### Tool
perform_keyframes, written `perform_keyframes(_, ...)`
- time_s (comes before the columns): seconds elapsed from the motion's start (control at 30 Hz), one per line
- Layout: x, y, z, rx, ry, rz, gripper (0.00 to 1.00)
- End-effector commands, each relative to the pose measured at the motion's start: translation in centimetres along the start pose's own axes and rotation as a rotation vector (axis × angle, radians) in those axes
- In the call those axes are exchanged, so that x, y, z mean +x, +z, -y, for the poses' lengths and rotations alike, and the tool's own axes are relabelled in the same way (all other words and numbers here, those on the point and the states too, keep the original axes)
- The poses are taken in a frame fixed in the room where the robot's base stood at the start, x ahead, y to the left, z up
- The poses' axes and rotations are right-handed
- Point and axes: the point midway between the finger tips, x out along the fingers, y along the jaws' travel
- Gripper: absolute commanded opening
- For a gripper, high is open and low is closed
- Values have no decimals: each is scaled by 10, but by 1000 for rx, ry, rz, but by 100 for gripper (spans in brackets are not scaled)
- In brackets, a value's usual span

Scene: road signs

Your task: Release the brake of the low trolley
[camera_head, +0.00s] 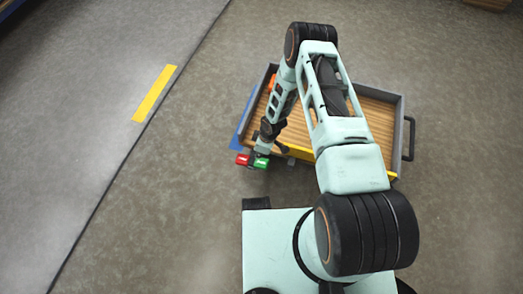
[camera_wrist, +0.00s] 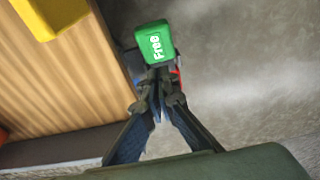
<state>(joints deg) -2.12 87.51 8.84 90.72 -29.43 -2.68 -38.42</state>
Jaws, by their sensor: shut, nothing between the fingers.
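The low trolley (camera_head: 374,112) has a wooden slatted deck with a grey rim and stands on the floor. At its near left corner are a green pedal (camera_head: 261,162) and a red pedal (camera_head: 243,160) side by side. In the wrist view the green pedal (camera_wrist: 154,42) reads "Free", and only a sliver of the red pedal (camera_wrist: 178,76) shows behind the fingers. My gripper (camera_wrist: 160,78) is shut and empty, with its fingertips at the green pedal's edge. I cannot tell whether they touch it. The pedals' mechanism is hidden.
A black handle (camera_head: 409,138) sticks out at the trolley's right side. A yellow floor mark (camera_head: 154,93) lies farther left. The concrete floor left of the trolley is clear.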

Motion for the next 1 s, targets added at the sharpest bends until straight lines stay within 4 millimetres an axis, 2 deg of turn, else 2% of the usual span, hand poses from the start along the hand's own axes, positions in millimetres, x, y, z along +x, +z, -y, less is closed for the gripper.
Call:
perform_keyframes(0.03, 15, 1, 1, 0, -1, 0, 0)
perform_keyframes(0.1, 25, 6, 0, 2, 0, 1, 0)
perform_keyframes(0.3, 44, 14, 0, 2, 0, 0, 0)
perform_keyframes(0.77, 47, 16, 0, 0, 1, -1, 0)
perform_keyframes(1.0, 46, 24, 12, 2, -1, -34, 0)
